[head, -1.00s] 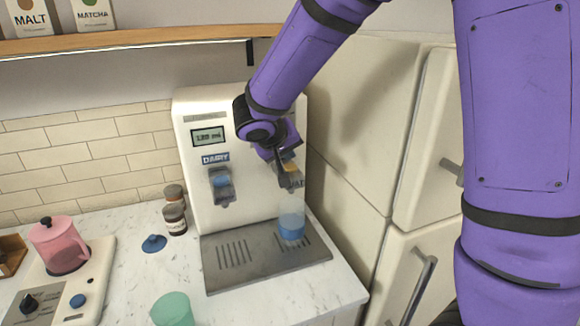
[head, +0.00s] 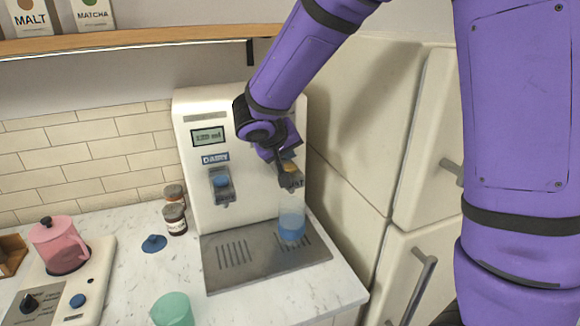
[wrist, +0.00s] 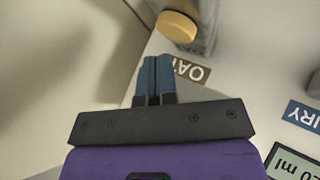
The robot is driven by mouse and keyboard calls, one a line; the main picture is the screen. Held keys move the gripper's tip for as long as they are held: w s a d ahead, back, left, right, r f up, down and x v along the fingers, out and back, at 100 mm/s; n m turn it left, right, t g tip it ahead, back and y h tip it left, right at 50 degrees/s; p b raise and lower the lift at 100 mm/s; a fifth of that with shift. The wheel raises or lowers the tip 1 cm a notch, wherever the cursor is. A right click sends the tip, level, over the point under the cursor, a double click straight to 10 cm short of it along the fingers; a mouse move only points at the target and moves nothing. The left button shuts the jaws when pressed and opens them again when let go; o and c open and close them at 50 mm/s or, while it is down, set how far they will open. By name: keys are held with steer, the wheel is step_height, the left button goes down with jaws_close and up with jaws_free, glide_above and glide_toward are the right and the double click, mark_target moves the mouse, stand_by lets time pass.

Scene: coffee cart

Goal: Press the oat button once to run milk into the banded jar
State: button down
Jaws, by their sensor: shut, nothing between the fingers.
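The white milk dispenser (head: 192,165) stands against the tiled wall. Its yellow oat button (head: 290,169) is on the right spout, partly behind my gripper (head: 279,166). The wrist view shows the oat button (wrist: 178,26) and the OAT label (wrist: 190,70) beside my shut fingers (wrist: 153,60). The fingers are empty and look a little apart from the button. The jar (head: 292,226) stands upright on the drip tray (head: 245,274) under the right spout and looks bluish; its band and exact milk level are hard to tell. The display (head: 208,137) appears to read 120 ml.
A cream fridge (head: 350,130) stands close on the right. Small jars (head: 174,218), a blue lid (head: 154,243) and a green cup (head: 172,310) are on the counter.

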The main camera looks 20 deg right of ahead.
mark_target(288, 166)
steer(key=shift+f, duration=0.2)
steer(key=shift+f, duration=0.2)
steer(key=shift+f, duration=0.5)
stand_by(1.0)
steer(key=shift+r, duration=0.95)
steer(key=shift+r, duration=2.5)
